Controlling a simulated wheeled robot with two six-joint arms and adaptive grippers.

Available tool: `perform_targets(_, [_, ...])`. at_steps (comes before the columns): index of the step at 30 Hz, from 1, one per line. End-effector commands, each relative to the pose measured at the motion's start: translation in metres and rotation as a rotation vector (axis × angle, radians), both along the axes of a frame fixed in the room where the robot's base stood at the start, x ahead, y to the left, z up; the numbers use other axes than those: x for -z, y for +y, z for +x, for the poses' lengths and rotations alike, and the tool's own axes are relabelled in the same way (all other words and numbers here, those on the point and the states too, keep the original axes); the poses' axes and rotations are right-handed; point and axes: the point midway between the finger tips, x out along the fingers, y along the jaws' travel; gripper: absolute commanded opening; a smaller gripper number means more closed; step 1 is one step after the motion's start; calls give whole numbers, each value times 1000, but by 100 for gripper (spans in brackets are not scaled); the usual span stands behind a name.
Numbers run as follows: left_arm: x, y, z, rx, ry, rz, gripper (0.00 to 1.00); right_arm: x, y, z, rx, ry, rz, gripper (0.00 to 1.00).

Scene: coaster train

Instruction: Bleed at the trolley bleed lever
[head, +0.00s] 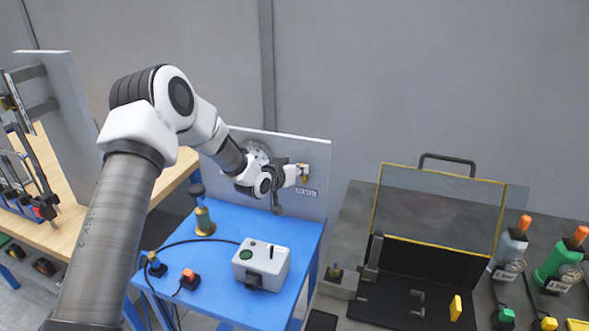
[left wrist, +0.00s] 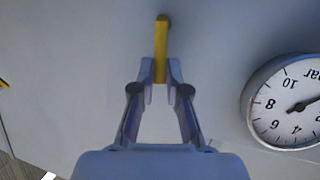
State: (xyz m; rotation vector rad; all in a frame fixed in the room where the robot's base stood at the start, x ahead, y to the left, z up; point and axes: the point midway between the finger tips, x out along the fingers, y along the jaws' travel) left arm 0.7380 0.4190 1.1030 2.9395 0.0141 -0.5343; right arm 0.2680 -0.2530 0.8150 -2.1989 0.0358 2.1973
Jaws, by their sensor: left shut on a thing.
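The yellow bleed lever (head: 305,179) is on the upright grey panel (head: 235,140) at the back of the blue trolley (head: 225,222). In the left wrist view the lever (left wrist: 161,45) is a narrow yellow bar pointing up the picture from between my fingertips. My left gripper (head: 299,172) is at the panel, shut on the lever. In the left wrist view its fingertips (left wrist: 160,76) touch the lever from both sides. A round gauge (left wrist: 288,102) marked in bar is right of the gripper there; in the head view my arm partly hides it. My right gripper is not in view.
A dark open case (head: 440,215) is to the right, beside orange-capped bottles (head: 513,240). A wooden bench (head: 62,225) is left.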

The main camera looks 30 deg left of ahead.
Motion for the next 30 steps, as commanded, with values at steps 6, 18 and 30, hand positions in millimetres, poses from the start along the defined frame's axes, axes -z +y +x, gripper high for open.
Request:
perform_targets(6, [-1,-6,1,1,26,108,0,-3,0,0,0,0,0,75])
perform_targets(18, [-1,-9,2,1,39,166,0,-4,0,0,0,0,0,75])
perform_targets(30, [0,-9,2,0,39,164,39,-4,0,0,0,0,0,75])
